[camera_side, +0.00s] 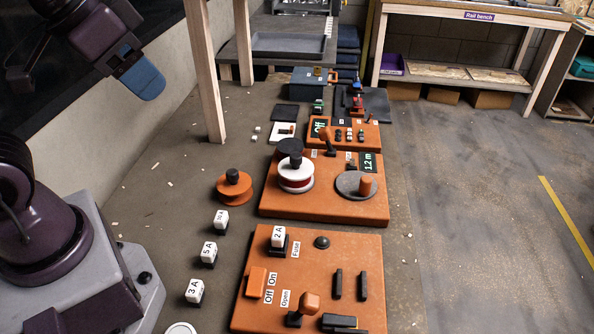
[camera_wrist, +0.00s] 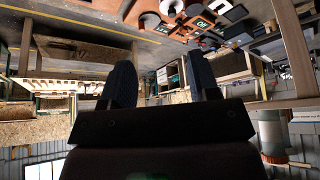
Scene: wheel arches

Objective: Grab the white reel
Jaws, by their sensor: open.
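The white reel (camera_side: 296,182) sits on an orange board in the middle of the side view. It has white flanges, a dark red band between them and a black knob on top. My gripper (camera_side: 139,74) is high at the upper left of the side view, well away from the reel. In the wrist view my gripper (camera_wrist: 163,84) shows two dark fingers spread apart with nothing between them. The wrist view looks out across the room, and I cannot clearly tell the reel among the items at its top edge.
A grey disc (camera_side: 356,185) with an orange peg is right of the white reel. A nearer orange panel (camera_side: 263,315) carries switches and blocks. A wooden post (camera_side: 204,75) stands behind my gripper.

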